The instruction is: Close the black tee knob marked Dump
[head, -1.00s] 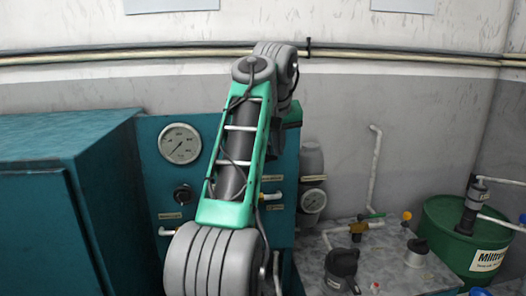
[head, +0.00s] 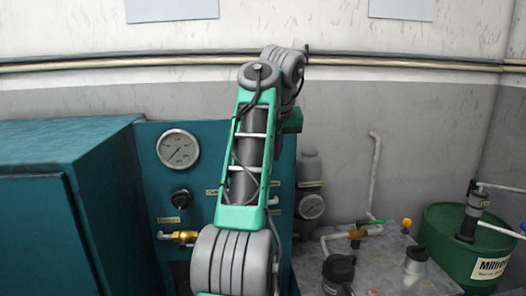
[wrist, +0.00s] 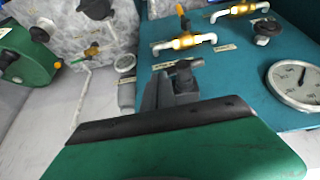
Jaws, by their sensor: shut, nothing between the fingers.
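In the wrist view a black tee-shaped knob (wrist: 186,70) stands out from the teal panel (wrist: 245,70), beside a small label too blurred to read. My gripper (wrist: 170,88) is shut and empty, with its grey fingers right next to this knob. I cannot tell whether they touch it. In the head view my arm hides this knob and my gripper. A second, round black knob (head: 181,198) sits below the pressure gauge (head: 178,149); it also shows in the wrist view (wrist: 267,28). I cannot read the word Dump on any label.
Brass valves (wrist: 185,42) on white pipes project from the panel; one shows at left in the head view (head: 183,237). A teal cabinet (head: 60,215) stands at left. A metal-topped bench (head: 385,265) and green drum (head: 455,250) are at right.

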